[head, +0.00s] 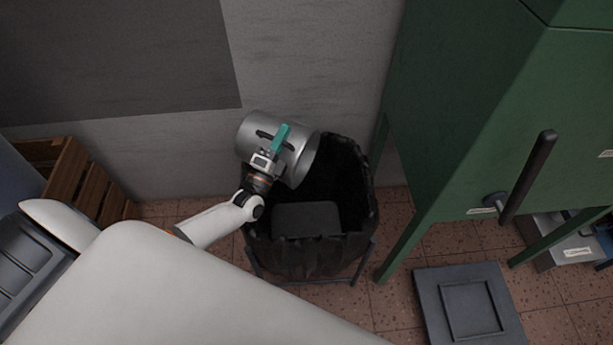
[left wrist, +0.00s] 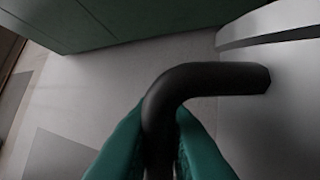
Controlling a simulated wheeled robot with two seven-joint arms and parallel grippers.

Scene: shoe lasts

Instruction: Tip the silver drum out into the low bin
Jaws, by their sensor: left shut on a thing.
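The silver drum (head: 256,128) is tilted over the left rear part of the low bin, its rim end pointing right and slightly down. The low bin (head: 310,258) is lined with black and stands on a metal frame. My left gripper (head: 281,138) has teal fingers and is shut on the drum's black handle. In the left wrist view the fingers (left wrist: 161,145) close around the bent black handle (left wrist: 215,77), with the drum's pale side (left wrist: 280,90) at right. The drum's inside is hidden. My right gripper is not in view.
A dark grey flat piece (head: 307,219) shows inside the bin. A green machine (head: 470,120) with a black lever stands close at right. A dark square plate (head: 468,300) lies on the tiled floor. A wooden crate (head: 92,185) stands at left. A wall is behind.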

